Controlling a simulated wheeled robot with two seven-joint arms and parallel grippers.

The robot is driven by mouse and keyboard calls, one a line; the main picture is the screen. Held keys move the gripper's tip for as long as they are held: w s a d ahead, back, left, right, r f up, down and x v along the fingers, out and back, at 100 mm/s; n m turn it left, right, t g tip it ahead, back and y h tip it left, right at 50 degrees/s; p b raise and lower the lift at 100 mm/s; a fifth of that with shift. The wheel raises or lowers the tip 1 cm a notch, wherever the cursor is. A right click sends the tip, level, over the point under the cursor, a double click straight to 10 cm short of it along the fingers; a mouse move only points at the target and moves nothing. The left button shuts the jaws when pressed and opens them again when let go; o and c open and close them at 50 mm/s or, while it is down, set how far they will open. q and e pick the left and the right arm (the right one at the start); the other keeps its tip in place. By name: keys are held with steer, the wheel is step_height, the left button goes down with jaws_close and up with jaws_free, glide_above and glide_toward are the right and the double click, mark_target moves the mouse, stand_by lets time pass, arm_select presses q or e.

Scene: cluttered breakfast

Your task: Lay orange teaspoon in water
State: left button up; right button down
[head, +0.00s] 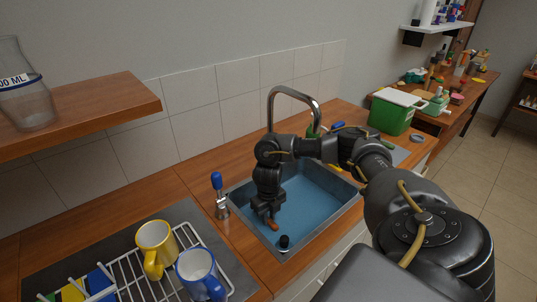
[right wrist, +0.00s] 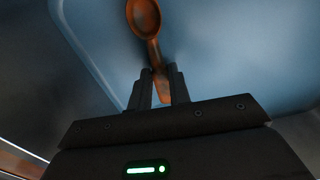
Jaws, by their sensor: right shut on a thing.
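The orange teaspoon (right wrist: 145,18) shows in the right wrist view, its bowl pointing away from the gripper. My right gripper (right wrist: 158,88) is shut on its handle. In the head view my right gripper (head: 267,208) points down over the left part of the sink, and a small bit of the orange teaspoon (head: 272,225) shows below it. The blue water (head: 312,204) fills the grey sink (head: 353,199). I cannot tell whether the teaspoon touches the water. My left gripper is not in view.
A metal tap (head: 314,103) arches over the back of the sink. A blue-handled lever (head: 217,182) stands at its left. A yellow mug (head: 156,246) and a blue mug (head: 199,271) stand on a wire rack. A green container (head: 390,116) stands right of the sink.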

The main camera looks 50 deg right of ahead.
steer(key=shift+f+b, duration=0.4)
steer(key=shift+f, duration=0.2)
steer(key=c, duration=1.2)
jaws_free()
steer(key=shift+c, duration=0.2)
step_height(320, 180, up, 11)
steer(key=p, duration=0.2)
steer(key=shift+p, duration=0.3)
steer(key=shift+f, duration=0.1)
